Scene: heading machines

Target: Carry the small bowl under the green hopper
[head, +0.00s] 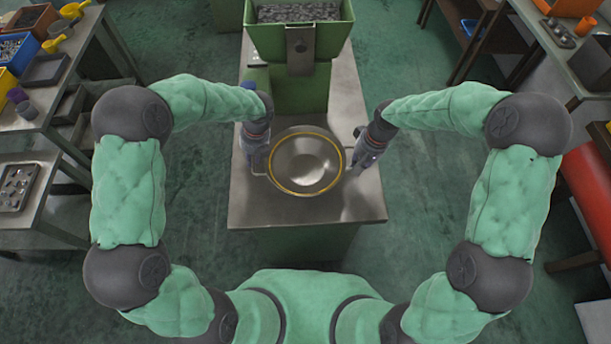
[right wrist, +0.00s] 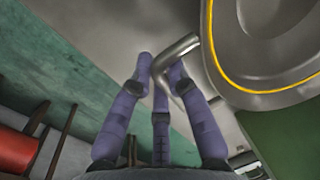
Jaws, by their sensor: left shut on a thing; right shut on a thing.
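The small bowl (head: 302,178) is a round metal bowl with a yellow ring at its rim and a handle on each side. It is over the metal table top in front of the green hopper (head: 300,35), which is full of small metal pieces. My left gripper (head: 256,164) is shut on the bowl's left handle. My right gripper (head: 359,166) is at the right handle. In the right wrist view the fingers of my right gripper (right wrist: 160,72) are closed around the bent handle, beside the bowl (right wrist: 265,90). I cannot tell whether the bowl touches the table.
The metal table top (head: 260,213) is clear in front of the bowl. The hopper's green column (head: 299,92) stands behind it. A workbench (head: 75,75) with bins and yellow scoops is at the left. A red seat (head: 592,190) and more tables are at the right.

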